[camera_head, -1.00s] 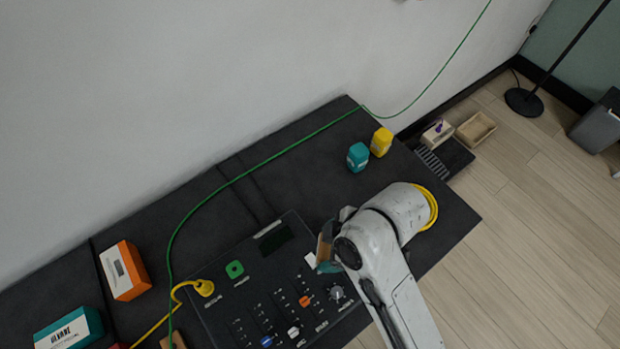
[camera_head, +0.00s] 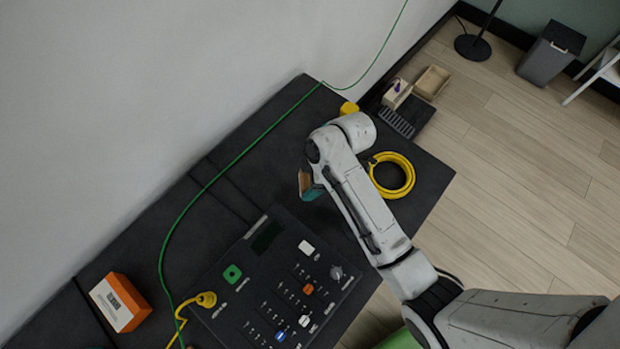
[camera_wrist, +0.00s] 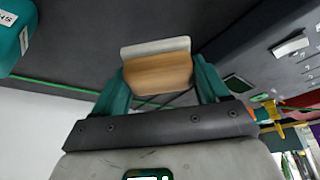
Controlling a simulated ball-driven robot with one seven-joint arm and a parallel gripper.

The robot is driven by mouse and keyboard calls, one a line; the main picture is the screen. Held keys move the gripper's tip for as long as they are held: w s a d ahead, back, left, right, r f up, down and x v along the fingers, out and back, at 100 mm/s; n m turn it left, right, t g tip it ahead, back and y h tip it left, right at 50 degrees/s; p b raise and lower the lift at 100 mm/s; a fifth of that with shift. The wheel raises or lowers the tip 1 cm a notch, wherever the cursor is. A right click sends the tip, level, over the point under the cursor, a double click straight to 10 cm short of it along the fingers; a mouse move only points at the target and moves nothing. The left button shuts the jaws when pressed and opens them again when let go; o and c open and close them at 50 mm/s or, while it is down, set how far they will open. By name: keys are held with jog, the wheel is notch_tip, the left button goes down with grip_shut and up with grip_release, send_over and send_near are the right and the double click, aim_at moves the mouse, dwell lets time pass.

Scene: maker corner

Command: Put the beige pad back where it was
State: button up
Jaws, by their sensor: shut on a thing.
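My gripper (camera_wrist: 160,72) has teal fingers and is shut on a small block, which I take for the beige pad (camera_wrist: 155,47). The block has a wood-brown body and a pale grey-beige layer along its far edge. In the head view the block (camera_head: 304,180) shows as a small brown face beside my wrist, above the dark bench (camera_head: 235,193), beyond the control panel. My arm and wrist hide part of it. I cannot tell whether it touches the bench. No marked spot for the pad is clear.
The black control panel (camera_head: 234,308) has knobs and sliders. A yellow cable coil (camera_head: 408,182) lies right of my arm. A yellow container (camera_head: 348,108) is partly hidden behind my wrist. A teal container (camera_wrist: 12,35) is close by. A green cable (camera_head: 203,190) crosses the bench. An orange box (camera_head: 120,303) stands left.

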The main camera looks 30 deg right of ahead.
jog(key=shift+w+d+f, duration=0.35)
jog(key=shift+w+f, duration=0.05)
jog(key=shift+f, duration=0.2)
jog(key=shift+w+d+f, duration=0.3)
jog(key=shift+w+f, duration=0.05)
jog(key=shift+f, duration=1.7)
jog(key=shift+f, duration=0.1)
jog(key=o, duration=0.9)
jog(key=shift+o, duration=0.2)
jog(key=v, duration=1.2)
jog(key=shift+s, duration=0.1)
